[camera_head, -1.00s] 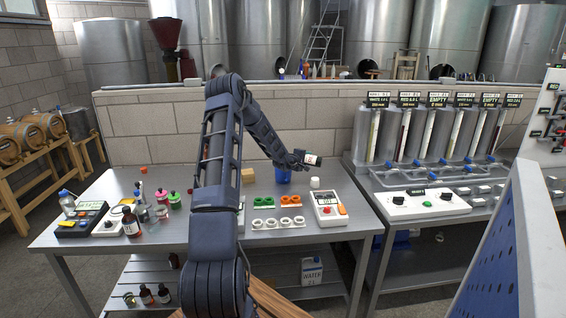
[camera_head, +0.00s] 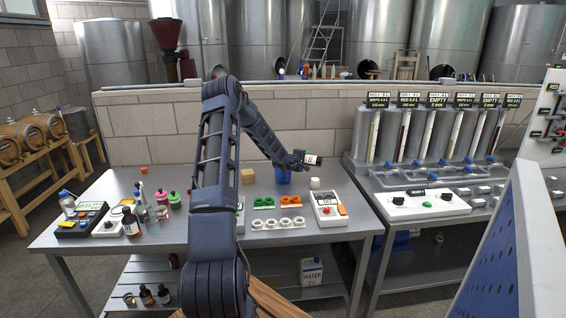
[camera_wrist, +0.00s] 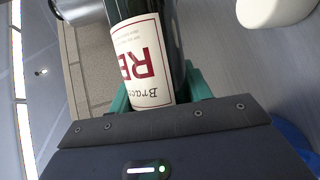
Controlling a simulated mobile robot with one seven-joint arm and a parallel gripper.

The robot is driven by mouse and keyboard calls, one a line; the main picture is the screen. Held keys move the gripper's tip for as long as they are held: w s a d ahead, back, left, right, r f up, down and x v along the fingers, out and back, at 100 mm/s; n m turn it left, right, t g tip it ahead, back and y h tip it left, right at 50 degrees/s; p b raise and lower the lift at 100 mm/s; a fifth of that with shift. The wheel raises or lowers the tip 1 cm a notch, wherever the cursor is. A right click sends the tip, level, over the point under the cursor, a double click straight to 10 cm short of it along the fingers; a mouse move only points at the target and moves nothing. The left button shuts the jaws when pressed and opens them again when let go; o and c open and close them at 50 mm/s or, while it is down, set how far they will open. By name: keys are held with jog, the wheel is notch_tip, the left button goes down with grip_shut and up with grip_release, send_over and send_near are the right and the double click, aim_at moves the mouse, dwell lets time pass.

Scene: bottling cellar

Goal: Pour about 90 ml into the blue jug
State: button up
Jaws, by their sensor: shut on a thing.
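My gripper (camera_head: 299,159) is shut on a dark bottle (camera_head: 313,160) with a white and red label. In the head view the bottle looks tipped near level, pointing right. In the wrist view the label (camera_wrist: 148,62) starts "RE", and green fingers of my gripper (camera_wrist: 158,95) clasp the bottle. The blue jug (camera_head: 283,177) stands on the bench below my gripper, partly hidden by it; its blue edge (camera_wrist: 296,142) shows at the lower right of the wrist view. The bottle's mouth and the jug's inside are not visible, and no stream shows.
Several small bottles and meters crowd the bench's left end.

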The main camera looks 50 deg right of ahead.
jog(key=shift+w+r+n, duration=0.1)
jog(key=shift+r+n, duration=0.2)
jog(key=shift+r, duration=0.05)
dwell(0.6)
jog(key=shift+s+r+h+b, duration=0.25)
jog(key=shift+s+h+b, duration=0.05)
jog(key=shift+s, duration=0.05)
dwell(0.7)
jog(key=shift+f, duration=0.1)
jog(key=shift+s+d+f, duration=0.1)
jog(key=shift+s+f, duration=0.05)
jog(key=shift+f, duration=0.25)
jog(key=shift+m+t+y, duration=0.3)
jog(key=shift+m+y, duration=0.2)
jog(key=shift+m, duration=0.2)
jog(key=shift+f, duration=0.3)
jog(key=shift+s+f+m, duration=0.1)
jog(key=shift+f+m, duration=0.1)
jog(key=shift+m, duration=0.1)
jog(key=shift+f, duration=0.2)
jog(key=shift+s+d+f+m+t+y, duration=0.1)
jog(key=shift+s+f+m+t+y, duration=0.05)
jog(key=shift+m+t+y, duration=0.2)
dwell(0.8)
